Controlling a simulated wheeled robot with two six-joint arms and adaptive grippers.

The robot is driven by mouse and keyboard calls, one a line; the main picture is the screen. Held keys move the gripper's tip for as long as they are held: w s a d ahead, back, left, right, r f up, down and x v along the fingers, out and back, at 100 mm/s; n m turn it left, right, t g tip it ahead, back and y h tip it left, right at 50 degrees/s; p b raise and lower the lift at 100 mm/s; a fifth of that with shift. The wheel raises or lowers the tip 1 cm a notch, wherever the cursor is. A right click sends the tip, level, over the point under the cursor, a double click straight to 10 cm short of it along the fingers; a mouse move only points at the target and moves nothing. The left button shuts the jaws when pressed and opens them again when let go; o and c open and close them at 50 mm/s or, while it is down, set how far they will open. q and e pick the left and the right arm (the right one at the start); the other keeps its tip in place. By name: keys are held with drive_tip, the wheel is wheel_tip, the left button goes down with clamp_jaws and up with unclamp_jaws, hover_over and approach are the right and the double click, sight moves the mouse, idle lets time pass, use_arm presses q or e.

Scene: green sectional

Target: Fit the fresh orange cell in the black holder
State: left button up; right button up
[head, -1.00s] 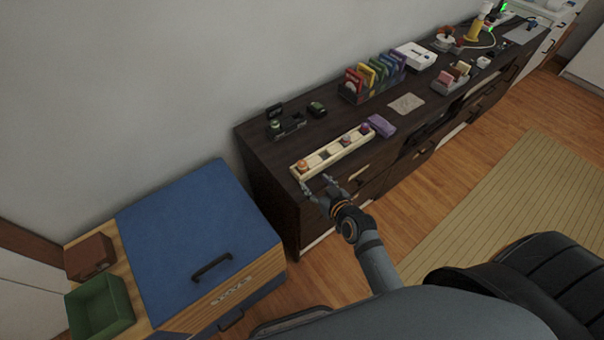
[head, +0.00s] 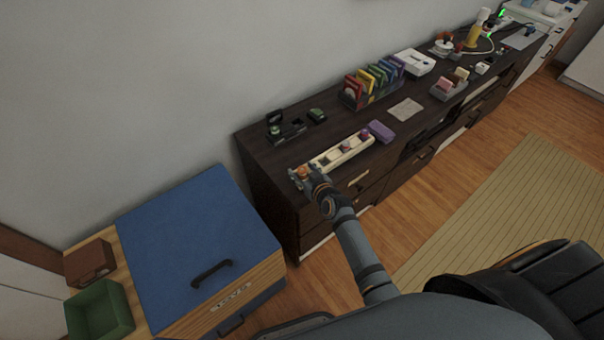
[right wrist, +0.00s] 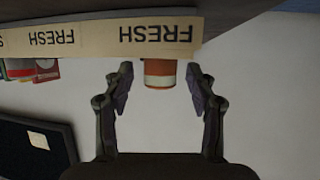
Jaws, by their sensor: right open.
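The orange cell (head: 303,170) stands at the near left end of the cream tray (head: 333,157) on the dark cabinet. In the right wrist view the orange cell (right wrist: 160,74) shows between the spread fingers, with gaps on both sides, beside a strip lettered FRESH (right wrist: 155,32). My right gripper (right wrist: 160,88) is open around it and not closed on it; in the head view the gripper (head: 307,177) partly covers the tray's end. The black holder (head: 292,131) lies behind the tray, near the wall; its inside is too small to make out. My left gripper is not in view.
Purple-topped cells (head: 364,135) stand farther along the tray, beside a purple block (head: 381,131). A small green-topped black item (head: 317,115) sits right of the holder. A rack of coloured packets (head: 372,82) stands farther back. A blue-topped chest (head: 200,240) is at left.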

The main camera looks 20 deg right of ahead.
sight(302, 169)
drive_tip(key=shift+w+f, duration=0.15)
drive_tip(key=shift+w, duration=0.2)
drive_tip(key=shift+s, duration=0.15)
drive_tip(key=shift+c, duration=1)
drive_tip(key=c, duration=0.9)
clamp_jaws()
drive_tip(key=shift+r, duration=0.2)
drive_tip(key=shift+r, duration=0.3)
wheel_tip(302, 169, up, 3)
drive_tip(key=shift+f+p, duration=0.1)
drive_tip(key=shift+p, duration=0.5)
drive_tip(key=s+d+r+p, duration=0.1)
drive_tip(key=s+d+r, duration=0.6)
drive_tip(key=s+r, duration=0.2)
drive_tip(key=s, duration=0.2)
drive_tip(key=shift+s+d+r, duration=0.15)
drive_tip(key=shift+s+d, duration=0.05)
drive_tip(key=shift+s, duration=0.1)
